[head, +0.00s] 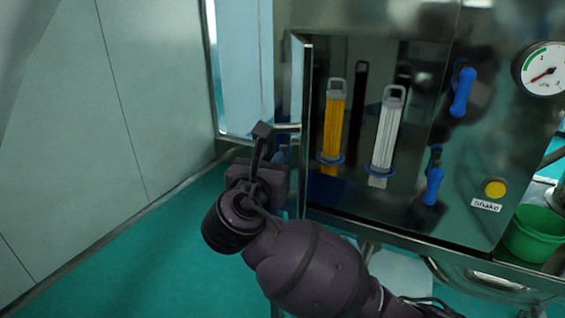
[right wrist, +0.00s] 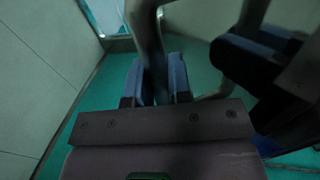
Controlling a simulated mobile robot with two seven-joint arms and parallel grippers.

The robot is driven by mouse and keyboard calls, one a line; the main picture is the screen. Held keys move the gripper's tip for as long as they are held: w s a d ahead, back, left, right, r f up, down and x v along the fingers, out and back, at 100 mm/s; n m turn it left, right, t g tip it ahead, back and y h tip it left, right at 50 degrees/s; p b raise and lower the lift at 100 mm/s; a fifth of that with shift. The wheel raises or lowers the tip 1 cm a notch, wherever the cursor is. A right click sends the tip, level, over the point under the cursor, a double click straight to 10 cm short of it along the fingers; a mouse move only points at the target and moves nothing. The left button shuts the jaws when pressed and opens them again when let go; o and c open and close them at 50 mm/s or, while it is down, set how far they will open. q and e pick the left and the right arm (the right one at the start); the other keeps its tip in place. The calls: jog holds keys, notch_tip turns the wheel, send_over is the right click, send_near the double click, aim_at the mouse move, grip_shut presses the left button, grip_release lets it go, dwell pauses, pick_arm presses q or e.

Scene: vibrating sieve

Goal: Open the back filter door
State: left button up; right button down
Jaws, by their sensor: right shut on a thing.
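My right gripper (head: 280,156) is at the left side of the steel machine, beside a metal bar handle (head: 287,127). In the right wrist view its two blue-padded fingers (right wrist: 155,75) are closed around the grey handle bar (right wrist: 147,35), which runs up and away between them. The handle's lower end is hidden by the fingers. The machine's left side, where the handle sits, is seen nearly edge-on in the head view, so I cannot tell whether a door there stands open. My left gripper is not in view.
The machine front (head: 345,205) carries a yellow filter (head: 333,122), a white filter (head: 386,133), blue handles (head: 462,92), a yellow button (head: 495,188) and a gauge (head: 543,71). A green bucket (head: 533,236) stands at right. A pale wall (head: 110,110) bounds the left; green floor lies between.

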jog(key=shift+a, duration=0.15)
jog(key=c, duration=1.1)
grip_release()
jog(key=b+v, duration=0.1)
jog(key=v, duration=1)
jog(key=shift+b, duration=0.35)
